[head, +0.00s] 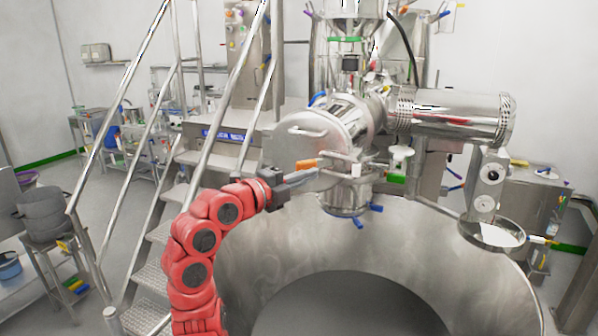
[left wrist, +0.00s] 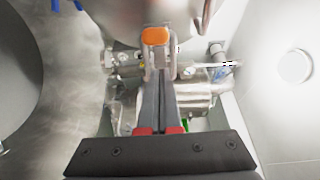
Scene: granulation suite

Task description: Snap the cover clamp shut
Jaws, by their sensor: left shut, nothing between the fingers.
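The steel cover (head: 300,140) is a round lid on the end of the horizontal steel body above the large bowl. A metal clamp (head: 342,168) with an orange-tipped lever (head: 306,164) sits at its lower edge. My left gripper (head: 326,178) is shut and empty, its fingers just below the orange tip and close to the clamp. In the left wrist view the shut fingers (left wrist: 158,80) point at the clamp, with the orange tip (left wrist: 155,36) just beyond them. I cannot tell whether they touch. My right gripper is in neither view.
A large steel bowl (head: 250,245) opens below the clamp. A green-tipped handle (head: 394,179) and blue knobs (head: 374,209) stick out near it. Steel stairs with handrails (head: 225,110) stand at the left. A small funnel-like dish (head: 492,235) is on the right.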

